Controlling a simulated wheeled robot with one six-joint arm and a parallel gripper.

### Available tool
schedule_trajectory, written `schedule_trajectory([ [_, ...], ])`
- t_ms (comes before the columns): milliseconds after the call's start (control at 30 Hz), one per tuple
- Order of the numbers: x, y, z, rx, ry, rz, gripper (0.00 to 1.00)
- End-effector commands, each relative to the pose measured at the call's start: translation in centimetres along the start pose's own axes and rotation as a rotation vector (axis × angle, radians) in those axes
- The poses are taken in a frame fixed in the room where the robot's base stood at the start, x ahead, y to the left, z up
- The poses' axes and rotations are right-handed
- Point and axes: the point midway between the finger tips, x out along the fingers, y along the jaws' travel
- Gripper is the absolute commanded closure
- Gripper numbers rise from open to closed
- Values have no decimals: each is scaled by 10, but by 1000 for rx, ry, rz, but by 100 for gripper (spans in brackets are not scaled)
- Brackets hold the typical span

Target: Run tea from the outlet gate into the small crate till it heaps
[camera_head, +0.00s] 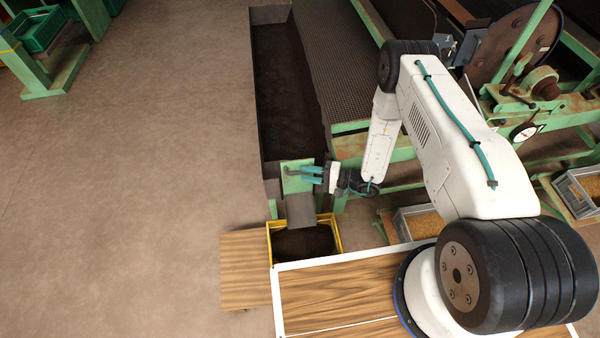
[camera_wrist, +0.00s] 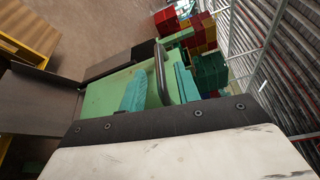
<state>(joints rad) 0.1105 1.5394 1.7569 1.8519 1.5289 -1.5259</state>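The small yellow crate (camera_head: 341,236) stands below the grey outlet chute (camera_head: 300,210). Dark tea (camera_head: 303,243) fills much of the crate; whether it rises above the rim is hard to tell. The green outlet gate (camera_head: 297,180) is above the chute and has a dark bar handle (camera_wrist: 160,72). My gripper (camera_head: 311,173) is at the gate from the right, its teal fingers apart on either side of the handle. In the wrist view a gap shows between finger and handle. A yellow crate edge shows at the top left of the wrist view (camera_wrist: 38,30).
A long dark trough (camera_head: 285,90) with tea runs back from the gate beside the green-framed sorter (camera_head: 350,128). A wooden board (camera_head: 244,270) lies left of the crate. Grey crates (camera_head: 418,222) of brownish material stand at right.

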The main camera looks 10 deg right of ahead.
Motion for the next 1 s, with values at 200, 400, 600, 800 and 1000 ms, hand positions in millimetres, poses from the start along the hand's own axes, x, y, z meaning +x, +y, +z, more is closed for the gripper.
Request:
schedule_trajectory([
  [200, 27, 0, 1, 0, -3, 0, 67],
  [400, 32, 0, 0, 1, -1, 0, 67],
  [600, 32, 0, 0, 1, -1, 0, 81],
  [800, 32, 0, 0, 1, -1, 0, 100],
  [1000, 33, 21, -4, 2, -1, 1, 100],
])
